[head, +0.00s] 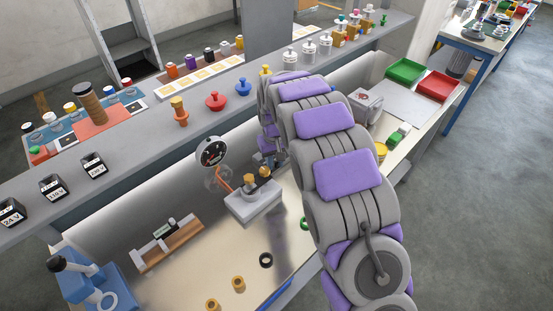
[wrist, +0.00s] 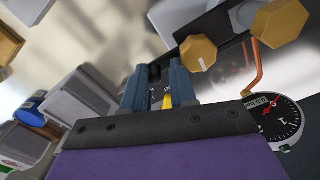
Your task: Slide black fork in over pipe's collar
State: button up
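In the wrist view, the two blue-grey fingers of my gripper (wrist: 163,76) stand a short way apart. A small dark piece (wrist: 155,72) shows at the left fingertip. Dark matter with pale lettering and a yellow bit shows between the fingers; I cannot tell whether anything is gripped. I cannot clearly identify the black fork or the pipe's collar. A grey block (head: 255,209) with two orange-topped fittings stands on the bench. The orange hexagonal tops (wrist: 198,53) appear above and right of my fingers in the wrist view. In the head view, my arm hides part of this area.
A round gauge (head: 212,152) with an orange tube stands behind the block and shows in the wrist view (wrist: 280,118). A black ring (head: 266,260) and orange rings (head: 239,283) lie in front. A blue device (head: 88,282) stands left. Green (head: 405,71) and red (head: 439,85) trays are at right.

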jog(key=shift+o, duration=1)
jog(key=shift+a, duration=0.1)
jog(key=shift+w, duration=0.15)
